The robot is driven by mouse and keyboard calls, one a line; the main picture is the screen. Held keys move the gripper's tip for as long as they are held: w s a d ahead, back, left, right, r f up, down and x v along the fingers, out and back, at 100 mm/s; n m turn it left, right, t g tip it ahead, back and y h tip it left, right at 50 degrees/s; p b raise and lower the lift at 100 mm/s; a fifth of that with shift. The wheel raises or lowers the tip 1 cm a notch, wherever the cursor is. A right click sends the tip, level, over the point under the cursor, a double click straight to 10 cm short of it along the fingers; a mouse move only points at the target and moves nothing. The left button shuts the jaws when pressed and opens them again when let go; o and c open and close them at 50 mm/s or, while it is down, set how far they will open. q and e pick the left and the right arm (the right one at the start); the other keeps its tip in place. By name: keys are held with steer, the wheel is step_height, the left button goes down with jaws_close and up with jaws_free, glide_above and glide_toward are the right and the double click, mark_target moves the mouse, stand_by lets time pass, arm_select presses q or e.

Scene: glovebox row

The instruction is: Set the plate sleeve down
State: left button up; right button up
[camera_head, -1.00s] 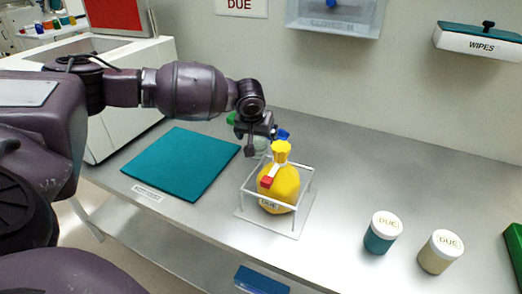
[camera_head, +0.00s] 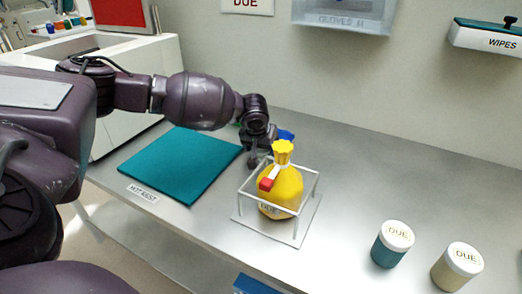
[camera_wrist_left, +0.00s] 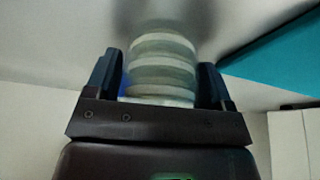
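My left gripper (camera_head: 262,153) hangs over the metal bench, just behind the wire stand with the yellow bag and right of the teal mat. In the left wrist view, the plate sleeve (camera_wrist_left: 161,68) is a pale, clear stack of round discs between the two dark fingers (camera_wrist_left: 160,85). The fingers flank it closely on both sides and look shut on it. In the head view the sleeve is mostly hidden by the gripper and the yellow bag, so I cannot tell whether it touches the bench. My right gripper is not in view.
The teal mat (camera_head: 182,165) is bare, with a label (camera_head: 143,193) at its front edge. A yellow tied bag (camera_head: 283,188) sits in a white wire stand (camera_head: 305,226). A blue thing (camera_head: 286,135) is behind the gripper. Two lidded jars (camera_head: 392,245) (camera_head: 458,268) stand front right.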

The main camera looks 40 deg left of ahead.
arm_select(q)
steer(key=c, duration=0.6)
steer(key=shift+c, duration=0.2)
steer(key=shift+r, duration=0.15)
